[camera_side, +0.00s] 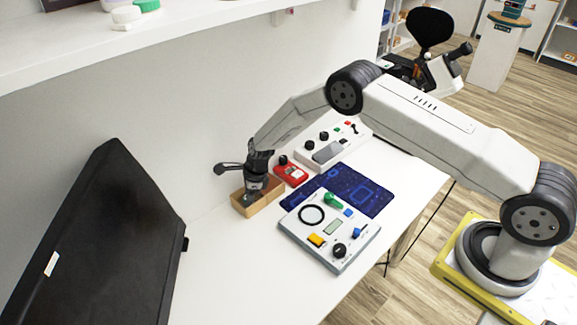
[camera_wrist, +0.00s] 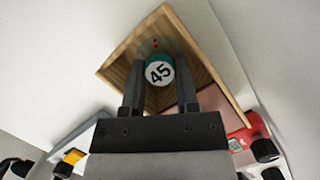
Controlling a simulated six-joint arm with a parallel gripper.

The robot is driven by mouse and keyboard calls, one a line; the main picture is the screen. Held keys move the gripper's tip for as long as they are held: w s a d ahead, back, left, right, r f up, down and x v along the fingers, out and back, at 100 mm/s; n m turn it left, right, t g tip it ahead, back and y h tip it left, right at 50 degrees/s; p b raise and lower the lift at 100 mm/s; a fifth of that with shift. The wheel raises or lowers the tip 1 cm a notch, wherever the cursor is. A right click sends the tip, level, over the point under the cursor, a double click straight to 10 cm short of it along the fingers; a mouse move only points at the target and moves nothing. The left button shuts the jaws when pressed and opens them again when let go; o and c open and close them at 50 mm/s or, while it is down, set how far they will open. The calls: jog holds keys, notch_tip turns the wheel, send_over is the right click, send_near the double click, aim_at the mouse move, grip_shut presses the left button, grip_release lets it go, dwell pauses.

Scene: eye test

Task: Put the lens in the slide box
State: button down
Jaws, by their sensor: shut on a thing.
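The slide box (camera_side: 264,204) is an open-topped wooden box on the white table; its wooden walls also show in the wrist view (camera_wrist: 206,64). My gripper (camera_side: 254,190) points down into the opening of the box. In the wrist view, my gripper (camera_wrist: 159,82) is shut on a small round teal piece with a white face marked 45, which I take to be the lens (camera_wrist: 159,71). The lens shows within the outline of the box walls. Whether it touches the box floor cannot be told. In the side view the lens is mostly hidden by the fingers and box.
A red device (camera_side: 291,174) stands close right of the box. A white panel with knobs and buttons (camera_side: 300,240) lies in front, beside a dark blue mat (camera_side: 372,192). Another white control panel (camera_side: 315,158) is behind. A large black screen (camera_side: 100,250) stands at left.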

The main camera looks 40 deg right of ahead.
jog(key=shift+f, duration=0.1)
jog(key=c, duration=0.6)
grip_release()
jog(key=shift+c, duration=0.2)
jog(key=v, duration=1.2)
jog(key=shift+w, duration=0.1)
